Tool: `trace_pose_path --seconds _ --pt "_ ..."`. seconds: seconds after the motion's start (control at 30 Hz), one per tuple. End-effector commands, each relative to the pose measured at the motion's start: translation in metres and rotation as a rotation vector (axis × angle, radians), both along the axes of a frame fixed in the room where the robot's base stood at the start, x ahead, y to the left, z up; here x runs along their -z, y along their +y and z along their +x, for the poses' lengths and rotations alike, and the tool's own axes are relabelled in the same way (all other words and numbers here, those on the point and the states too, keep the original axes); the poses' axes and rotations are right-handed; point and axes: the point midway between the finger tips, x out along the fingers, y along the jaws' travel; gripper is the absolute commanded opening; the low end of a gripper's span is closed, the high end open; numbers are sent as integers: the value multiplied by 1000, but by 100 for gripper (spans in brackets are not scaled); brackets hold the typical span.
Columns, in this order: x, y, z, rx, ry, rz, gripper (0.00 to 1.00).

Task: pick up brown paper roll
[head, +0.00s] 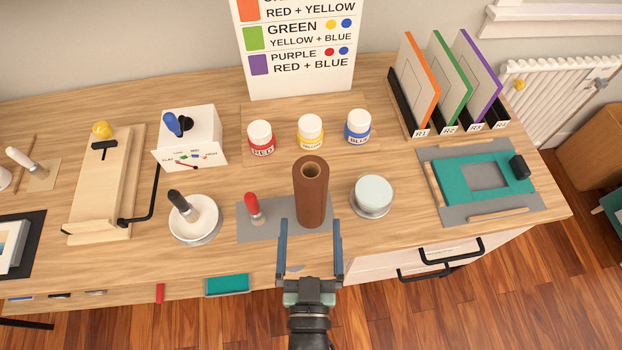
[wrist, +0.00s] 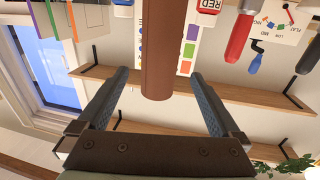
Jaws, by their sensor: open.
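The brown paper roll (head: 312,192) stands upright on a grey mat (head: 279,222) near the table's front edge, its open hollow end facing up. My gripper (head: 310,222) is open and empty in front of it, its two fingers apart, one towards each side of the roll's lower part. In the wrist view the roll (wrist: 157,45) hangs down from the top edge, lined up between the open fingertips (wrist: 160,76). No contact shows, and I cannot tell how far the roll is from the fingertips in depth.
Red (head: 261,138), yellow (head: 310,132) and blue (head: 358,127) paint jars stand behind. A white bowl (head: 195,223) is further left.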

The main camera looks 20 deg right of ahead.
Motion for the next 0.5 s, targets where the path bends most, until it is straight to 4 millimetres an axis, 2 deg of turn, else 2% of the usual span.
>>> trace_pose_path --seconds 0.3,0.5 --pt "-3 -24 50 1 -3 -3 100" --pt "-1 -29 62 0 -2 -1 100"
